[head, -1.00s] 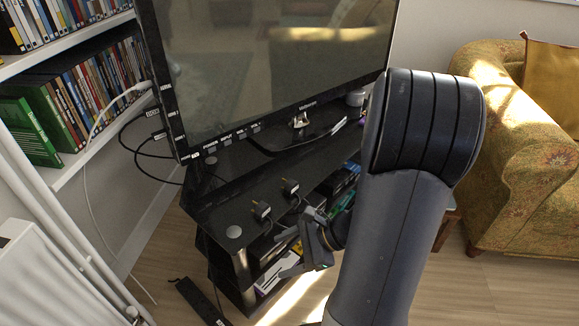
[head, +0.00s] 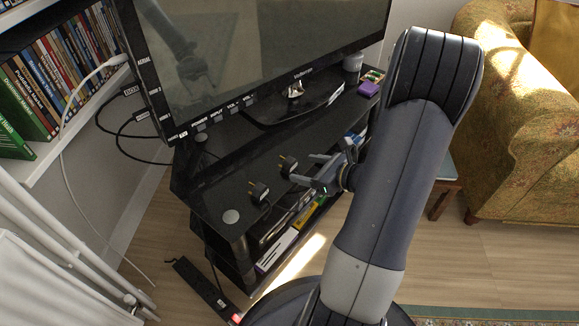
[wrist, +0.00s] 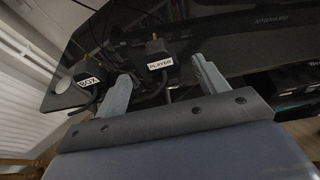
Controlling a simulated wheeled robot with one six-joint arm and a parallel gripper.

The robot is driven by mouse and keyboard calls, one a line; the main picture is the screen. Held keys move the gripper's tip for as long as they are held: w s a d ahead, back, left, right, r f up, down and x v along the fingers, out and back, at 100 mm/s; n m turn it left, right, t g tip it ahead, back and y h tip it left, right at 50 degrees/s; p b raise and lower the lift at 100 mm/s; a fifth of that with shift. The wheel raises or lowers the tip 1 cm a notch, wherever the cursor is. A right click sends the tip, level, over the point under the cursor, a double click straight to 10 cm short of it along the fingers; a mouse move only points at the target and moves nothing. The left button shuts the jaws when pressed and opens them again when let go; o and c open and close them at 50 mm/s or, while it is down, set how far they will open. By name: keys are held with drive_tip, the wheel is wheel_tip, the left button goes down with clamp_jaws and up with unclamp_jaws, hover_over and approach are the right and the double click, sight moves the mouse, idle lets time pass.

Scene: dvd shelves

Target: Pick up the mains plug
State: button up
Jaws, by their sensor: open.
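Two black mains plugs with brass-coloured pins lie on the black glass TV stand (head: 215,205). The plug labelled PLAYER (wrist: 158,56) shows in the wrist view between and just beyond my fingers; it appears to be the right-hand plug (head: 287,166) in the head view. The plug labelled BOX (wrist: 88,78) lies left of my left finger; it appears to be the nearer plug (head: 259,191) in the head view. My gripper (head: 301,168) is open and empty at the stand's front edge, its fingers pointing at the PLAYER plug.
The television (head: 250,60) stands behind the plugs. A power strip (head: 203,288) with a red light lies on the floor in front. Lower shelves hold cases (head: 277,250). A white radiator (head: 50,285) and bookshelf are left, an armchair (head: 515,130) right.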

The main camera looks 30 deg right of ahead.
sight(294, 166)
drive_tip(key=b+x, duration=0.2)
drive_tip(key=x, duration=0.2)
drive_tip(key=shift+f, duration=0.2)
drive_tip(key=shift+w+a+f, duration=0.15)
drive_tip(key=shift+w+a, duration=0.1)
drive_tip(key=shift+w, duration=0.25)
drive_tip(key=shift+c, duration=0.2)
drive_tip(key=c, duration=1.1)
